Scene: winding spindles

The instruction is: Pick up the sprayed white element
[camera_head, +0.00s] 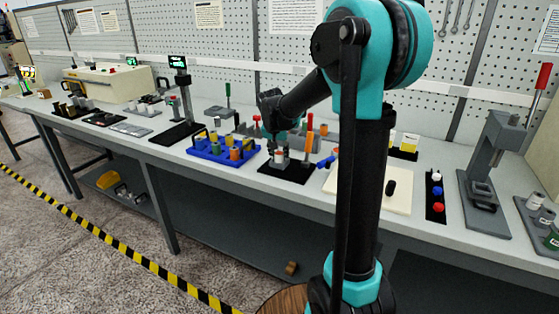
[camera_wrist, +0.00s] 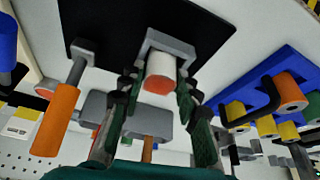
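The white element (camera_wrist: 160,72) is a short white cylinder with an orange-red end face. It sits in a grey bracket (camera_wrist: 181,46) on a black base plate (camera_wrist: 212,28). My gripper (camera_wrist: 158,88) is open, with one green-padded finger on each side of the element. Gaps seem to remain between the pads and its sides. In the head view my gripper (camera_head: 279,145) points down at the black plate, and the white element (camera_head: 279,156) is small and partly hidden below it.
An orange-handled tool (camera_wrist: 55,120) stands on one side of the bracket. A blue tray (camera_head: 222,154) with yellow, orange and dark cylinders is to the left in the head view. A cream board (camera_head: 398,201) lies to the right, partly behind my arm.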

